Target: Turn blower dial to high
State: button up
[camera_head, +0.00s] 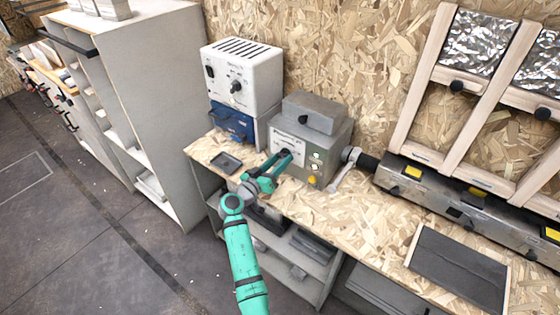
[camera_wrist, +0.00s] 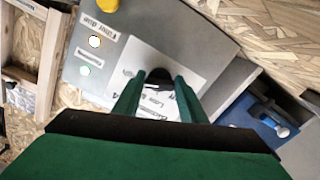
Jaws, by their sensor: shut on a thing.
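The blower unit is a grey box (camera_head: 325,135) on the chipboard worktop, with a white label on its front. Its dark blower dial (camera_wrist: 158,75) sits in the middle of that label in the wrist view. My green gripper (camera_head: 284,158) is at the label and shut on the dial, with one finger on each side, as the wrist view also shows (camera_wrist: 159,84). Printed words show around the dial, partly covered by my fingers. The dial's pointer is hidden, so its setting cannot be told. In the head view my gripper covers the dial.
A white box with knobs (camera_head: 243,70) stands on a blue unit (camera_head: 232,122) to the left. A small dark tray (camera_head: 226,162) lies on the worktop. A crank handle (camera_head: 345,172) is close on the right. A yellow knob (camera_wrist: 108,5) is on the grey box.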

dwell(0.3)
jog(key=o, duration=1)
jog(key=shift+o, duration=0.3)
jog(key=shift+a, duration=0.1)
jog(key=shift+w, duration=0.1)
jog(key=v, duration=1)
jog(key=shift+s+a, duration=0.2)
jog(key=shift+s, duration=0.15)
